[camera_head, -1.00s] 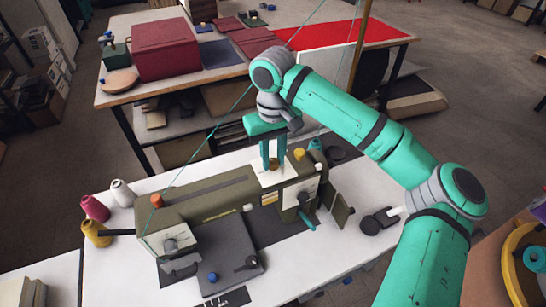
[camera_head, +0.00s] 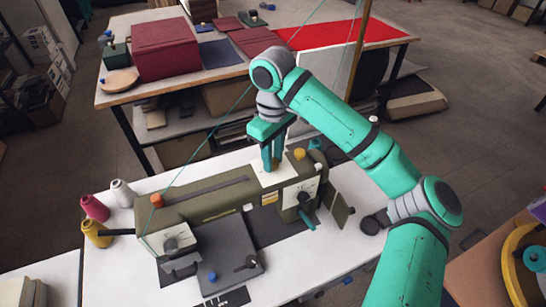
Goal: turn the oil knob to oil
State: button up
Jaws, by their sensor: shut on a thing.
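An olive sewing machine (camera_head: 210,200) stands on a white table. On its top, towards the right end, is a white plate (camera_head: 262,178). My gripper (camera_head: 273,166) points down over this plate, its teal fingers shut on the oil knob. The fingers hide most of the knob, so I cannot read which way it points. An orange knob (camera_head: 156,200) sits at the machine's left end, and a yellow-orange knob (camera_head: 299,153) sits just right of my gripper.
Pink (camera_head: 94,208), white and yellow thread spools stand left of the machine. A thin teal thread runs diagonally upward past my gripper. A back table holds a dark red box (camera_head: 166,50) and folded cloths. The white tabletop right of the machine (camera_head: 335,240) is mostly clear.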

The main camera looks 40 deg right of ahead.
jog(key=n, duration=0.4)
jog(key=shift+n, duration=0.3)
dwell(0.3)
jog(key=o, duration=1.1)
jog(key=shift+c, duration=0.2)
jog(key=shift+r, duration=0.15)
notch_tip(320, 180, up, 11)
jog(key=shift+f, duration=0.2)
